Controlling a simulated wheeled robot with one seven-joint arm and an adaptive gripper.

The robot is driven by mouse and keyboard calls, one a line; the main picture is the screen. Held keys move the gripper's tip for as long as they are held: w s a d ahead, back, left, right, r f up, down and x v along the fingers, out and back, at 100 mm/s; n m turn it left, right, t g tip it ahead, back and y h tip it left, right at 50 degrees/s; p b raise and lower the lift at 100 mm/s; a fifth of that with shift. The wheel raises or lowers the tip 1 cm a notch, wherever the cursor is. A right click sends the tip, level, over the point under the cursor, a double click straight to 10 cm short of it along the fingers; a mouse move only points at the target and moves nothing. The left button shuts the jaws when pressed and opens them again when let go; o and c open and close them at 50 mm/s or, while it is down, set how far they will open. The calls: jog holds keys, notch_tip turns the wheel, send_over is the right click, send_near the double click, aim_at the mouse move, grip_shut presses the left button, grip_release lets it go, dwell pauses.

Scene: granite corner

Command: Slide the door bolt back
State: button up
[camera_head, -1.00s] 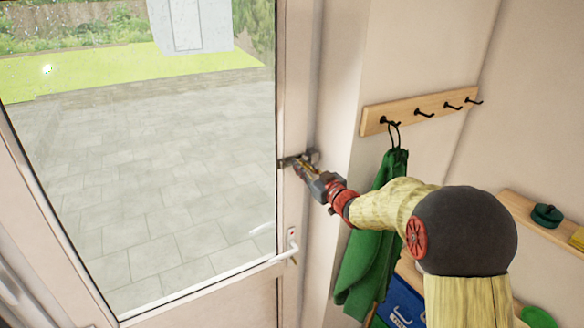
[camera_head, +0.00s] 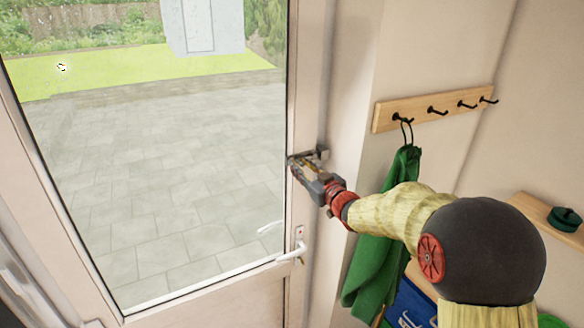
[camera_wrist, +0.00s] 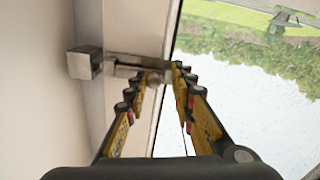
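The metal door bolt (camera_wrist: 122,60) is mounted on the pale door's edge strip in the wrist view, beside the glass. Its block-shaped keeper (camera_wrist: 84,63) sits at the left on the frame; I cannot tell how far the bar reaches into it. A small rounded knob (camera_wrist: 154,79) on the bolt shows between my fingertips, closer to the left one. My gripper (camera_wrist: 162,74) is open, its fingers apart on either side of the knob. In the head view my gripper (camera_head: 299,168) is at the bolt, hiding most of it; the keeper (camera_head: 321,153) shows just beyond.
The white door handle (camera_head: 296,250) is below the bolt on the glazed door (camera_head: 306,110). A hook rail (camera_head: 430,110) with a green garment (camera_head: 383,245) hangs to the right, close behind my arm. A shelf (camera_head: 535,212) holds a dark green item (camera_head: 565,219).

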jog(key=shift+s+r, duration=0.1)
dwell(0.3)
jog(key=shift+s+d, duration=0.25)
jog(key=v, duration=1.1)
jog(key=shift+s, duration=0.15)
